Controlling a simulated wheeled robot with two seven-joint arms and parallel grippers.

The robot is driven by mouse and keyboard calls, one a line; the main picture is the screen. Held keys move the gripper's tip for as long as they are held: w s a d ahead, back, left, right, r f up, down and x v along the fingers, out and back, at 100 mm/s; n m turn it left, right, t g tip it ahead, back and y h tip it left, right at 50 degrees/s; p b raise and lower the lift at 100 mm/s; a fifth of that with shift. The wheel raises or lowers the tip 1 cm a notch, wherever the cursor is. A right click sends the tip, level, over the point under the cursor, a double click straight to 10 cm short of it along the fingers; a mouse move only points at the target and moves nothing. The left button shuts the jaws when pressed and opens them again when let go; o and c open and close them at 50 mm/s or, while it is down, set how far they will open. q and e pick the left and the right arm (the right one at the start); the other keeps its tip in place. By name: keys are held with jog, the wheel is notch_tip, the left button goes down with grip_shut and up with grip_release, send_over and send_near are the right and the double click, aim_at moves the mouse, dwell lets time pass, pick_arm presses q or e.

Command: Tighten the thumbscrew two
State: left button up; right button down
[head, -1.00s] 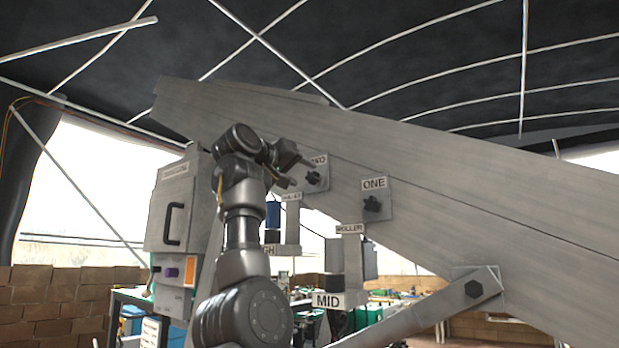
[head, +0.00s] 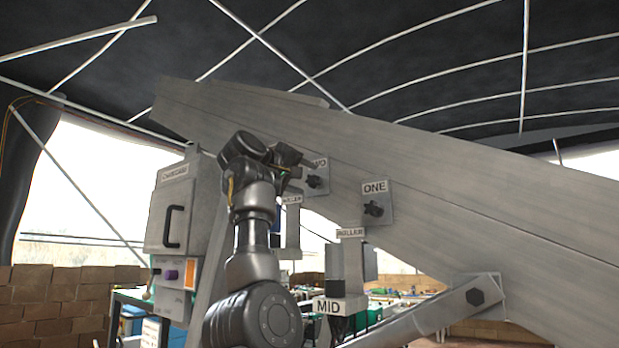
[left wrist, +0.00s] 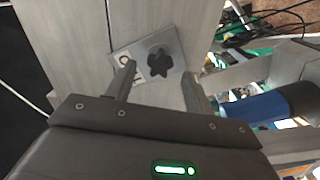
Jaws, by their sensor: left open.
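Thumbscrew two is a dark lobed knob (head: 313,181) on a small grey plate marked TWO, fixed to the side of the long grey beam; my gripper partly covers its label. It also shows in the left wrist view (left wrist: 159,62), just ahead of the fingertips. My left gripper (head: 293,172) is at the left edge of that plate. In the left wrist view the open left gripper (left wrist: 160,82) has one finger on each side of the knob, with gaps to both. Whether the tips reach past the knob's front I cannot tell. My right gripper is not in view.
A similar knob (head: 373,208) sits on the plate marked ONE to the right. Below hang a roller bracket and a MID block (head: 328,305). A blue cylinder (left wrist: 257,109) lies right of the fingers. A grey control box (head: 172,212) stands at left.

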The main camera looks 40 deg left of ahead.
aim_at(313, 181)
pick_arm(q)
jog(key=shift+w+p, duration=0.8)
jog(key=shift+w, duration=0.5)
jog(key=shift+c, duration=0.3)
jog(key=c, duration=0.9)
